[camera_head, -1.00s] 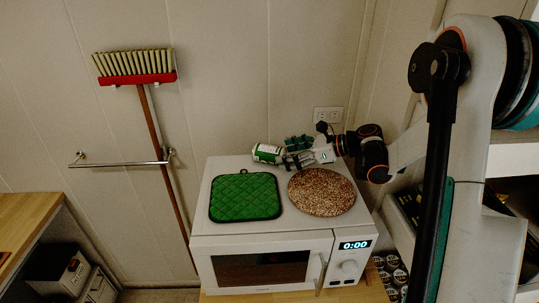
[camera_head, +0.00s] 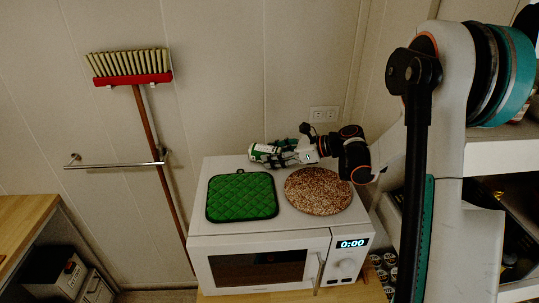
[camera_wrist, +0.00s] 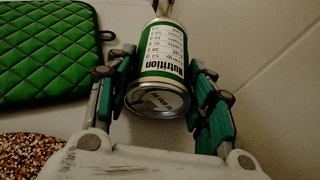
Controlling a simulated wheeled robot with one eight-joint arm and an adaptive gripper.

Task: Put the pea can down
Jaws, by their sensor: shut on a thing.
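The pea can (camera_head: 263,150) is green and white, and lies tilted on its side in my gripper above the back of the white microwave's top (camera_head: 216,239). In the wrist view the can (camera_wrist: 163,75) shows its nutrition label and a metal end facing the camera. My gripper (camera_head: 283,152) is shut on it, and in the wrist view its green-padded fingers (camera_wrist: 163,88) stand on either side of the can. I cannot tell whether the can touches the microwave top.
A green quilted pot holder (camera_head: 242,196) and a round speckled cork mat (camera_head: 318,191) lie on the microwave top. A wall outlet (camera_head: 323,114) is behind. A broom (camera_head: 146,125) hangs left by a towel rail (camera_head: 115,165). Shelves stand at the right.

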